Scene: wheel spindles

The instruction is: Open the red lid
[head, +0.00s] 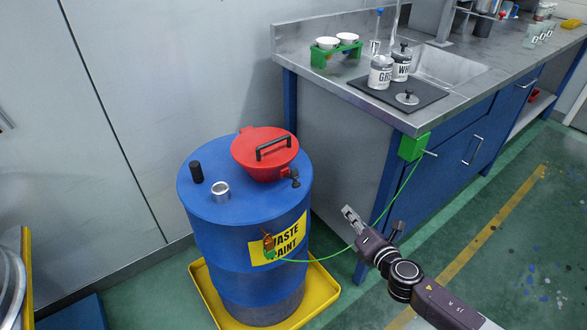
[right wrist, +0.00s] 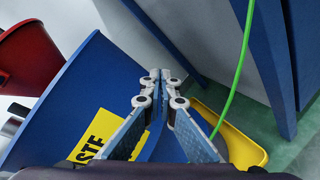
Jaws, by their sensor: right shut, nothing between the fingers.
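The red lid (head: 262,150), with a black bar handle (head: 273,148) on top, sits closed on a red funnel on top of the blue drum (head: 238,235). In the right wrist view a red rounded part (right wrist: 32,58) of the funnel or lid shows at the upper left, beside the drum (right wrist: 85,85). My right gripper (head: 347,212) is to the right of the drum, lower than the lid and apart from it. Its fingers (right wrist: 160,75) are shut with nothing between them. My left gripper is not in view.
The drum stands in a yellow tray (head: 334,293). A green wire (head: 384,211) runs from the drum to a green box (head: 413,147) on the bench corner, close to my right gripper. The steel bench (head: 440,112) holds cans and a sink. Green floor is open at the right.

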